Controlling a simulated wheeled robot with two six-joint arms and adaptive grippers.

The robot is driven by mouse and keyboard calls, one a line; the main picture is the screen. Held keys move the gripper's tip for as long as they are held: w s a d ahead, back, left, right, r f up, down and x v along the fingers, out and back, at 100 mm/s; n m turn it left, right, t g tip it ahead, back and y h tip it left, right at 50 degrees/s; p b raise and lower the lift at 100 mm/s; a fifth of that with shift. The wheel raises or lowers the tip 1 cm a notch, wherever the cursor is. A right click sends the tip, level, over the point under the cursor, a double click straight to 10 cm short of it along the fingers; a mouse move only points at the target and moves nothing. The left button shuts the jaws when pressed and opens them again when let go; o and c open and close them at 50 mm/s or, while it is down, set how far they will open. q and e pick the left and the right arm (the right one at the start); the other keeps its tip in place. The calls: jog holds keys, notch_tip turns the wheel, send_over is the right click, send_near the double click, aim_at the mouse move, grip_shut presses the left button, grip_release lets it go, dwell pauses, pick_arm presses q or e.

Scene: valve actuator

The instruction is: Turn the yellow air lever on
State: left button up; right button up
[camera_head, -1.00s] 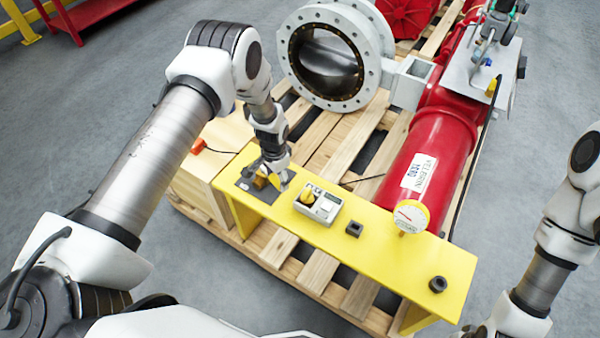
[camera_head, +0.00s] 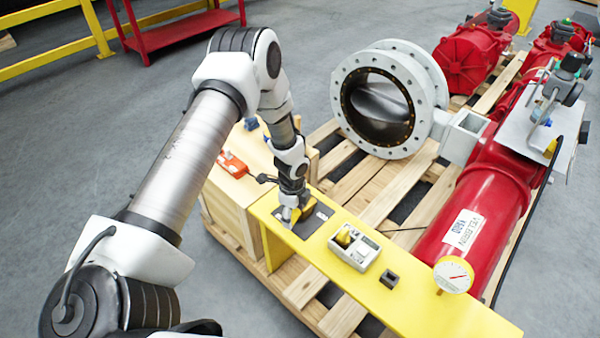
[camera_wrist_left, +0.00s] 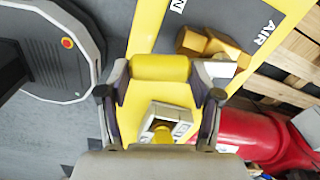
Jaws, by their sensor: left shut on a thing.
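The yellow air lever (camera_head: 306,210) sits on a dark grey plate (camera_head: 319,219) at the left end of the yellow panel. My left gripper (camera_head: 290,216) is down at the lever, on its left side in the head view. In the left wrist view the fingers are shut on the lever's rounded yellow handle (camera_wrist_left: 160,68). The lever's hub (camera_wrist_left: 212,46) is beside the right finger, near the word AIR on the plate (camera_wrist_left: 265,22). A letter N shows at the top; the rest of that word is cut off. My right gripper is out of view.
A white control box (camera_head: 355,247) with a yellow knob and a small black socket (camera_head: 390,278) are on the yellow panel (camera_head: 440,300). An orange device (camera_head: 232,164) lies on the wooden box.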

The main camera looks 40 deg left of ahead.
pick_arm(q)
jog(key=shift+s+a+f+m+b, duration=0.2)
jog(key=shift+a+m+b, duration=0.25)
jog(key=shift+m, duration=0.3)
jog(key=shift+s+a+f+m+b, duration=0.1)
jog(key=shift+s+a+m+b, duration=0.25)
jog(key=shift+m, duration=0.4)
jog(key=shift+w+a, duration=0.1)
jog(key=shift+a, duration=0.05)
jog(key=o, duration=1.7)
jog(key=shift+w+a, duration=0.15)
jog(key=shift+w, duration=0.05)
jog(key=shift+w+r, duration=0.1)
jog(key=shift+r, duration=0.1)
